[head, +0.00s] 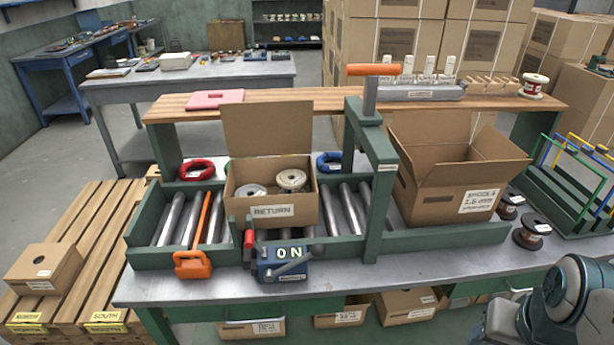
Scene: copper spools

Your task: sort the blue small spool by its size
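No spool that I can clearly tell as blue and small shows in the head view. The open cardboard box labelled RETURN (271,212) stands on the roller conveyor and holds a pale grey spool (250,191) and a beige spool (291,180). A larger open box (440,205) with a label that seems to read SPOOLS 1.6 stands to its right. Two dark copper spools (531,233) lie on the bench at the right. A white and red spool (534,85) stands on the raised shelf. My arm shows at the lower right; its gripper is not in view.
A green post with an orange handle (372,70) rises between the boxes. An orange-handled lever (193,263) and a blue ON switch block (283,262) sit at the front. A green wire rack (570,190) stands at right. The front bench strip is mostly clear.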

